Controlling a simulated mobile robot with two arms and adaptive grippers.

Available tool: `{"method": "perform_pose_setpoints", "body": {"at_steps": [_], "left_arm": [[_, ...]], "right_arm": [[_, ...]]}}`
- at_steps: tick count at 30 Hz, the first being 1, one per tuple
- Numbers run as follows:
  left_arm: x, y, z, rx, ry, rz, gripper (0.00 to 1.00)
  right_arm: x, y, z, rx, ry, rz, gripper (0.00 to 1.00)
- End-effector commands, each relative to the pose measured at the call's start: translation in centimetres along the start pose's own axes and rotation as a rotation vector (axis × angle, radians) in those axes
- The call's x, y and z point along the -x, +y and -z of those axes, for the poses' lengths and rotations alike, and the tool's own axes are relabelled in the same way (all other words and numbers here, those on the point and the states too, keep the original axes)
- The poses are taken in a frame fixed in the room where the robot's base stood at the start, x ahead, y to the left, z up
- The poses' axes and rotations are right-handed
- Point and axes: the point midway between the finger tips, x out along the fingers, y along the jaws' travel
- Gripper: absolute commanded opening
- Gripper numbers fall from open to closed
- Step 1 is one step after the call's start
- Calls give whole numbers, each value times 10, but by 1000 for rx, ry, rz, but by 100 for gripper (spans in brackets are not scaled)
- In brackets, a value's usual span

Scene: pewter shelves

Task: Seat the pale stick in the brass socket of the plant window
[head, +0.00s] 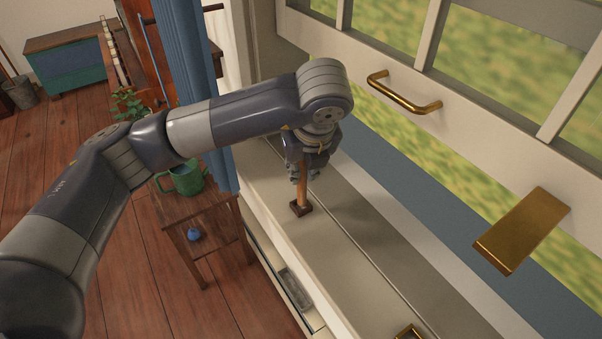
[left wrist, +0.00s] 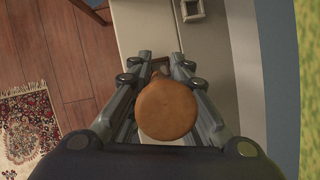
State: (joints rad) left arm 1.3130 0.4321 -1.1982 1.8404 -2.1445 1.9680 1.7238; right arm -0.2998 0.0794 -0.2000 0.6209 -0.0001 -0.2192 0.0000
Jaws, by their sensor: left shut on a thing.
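My left gripper (head: 308,170) is shut on an upright orange-brown stick (head: 303,192); no paler stick shows. The stick's round top (left wrist: 168,115) fills the middle of the left wrist view, between the fingers. Its lower end meets a dark brown square block (head: 301,208) on the sill; I cannot tell whether it sits inside it or just above it. A square brass socket (head: 410,332) is partly cut off at the bottom edge of the head view, apart from the gripper. My right gripper is out of view.
The window's lower sash carries a brass handle (head: 404,94) and a sloping brass plate (head: 522,230). A small square frame (left wrist: 192,9) lies on the sill in the left wrist view. A side table with a green pot (head: 187,178) stands left of the sill, by a blue curtain (head: 190,60).

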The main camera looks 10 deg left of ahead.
Motion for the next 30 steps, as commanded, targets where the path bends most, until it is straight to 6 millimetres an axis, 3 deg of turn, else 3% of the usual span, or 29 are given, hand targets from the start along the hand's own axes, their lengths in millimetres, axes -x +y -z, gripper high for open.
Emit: {"method": "perform_pose_setpoints", "body": {"at_steps": [9,15,21,30], "left_arm": [[38,19,74,-10,-6,4,0],[56,29,109,-6,-3,1,0],[64,34,125,-2,-1,-1,0],[63,38,127,-51,0,19,0]], "right_arm": [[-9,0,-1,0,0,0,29],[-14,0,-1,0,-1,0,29],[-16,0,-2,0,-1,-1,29],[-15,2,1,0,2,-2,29]]}}
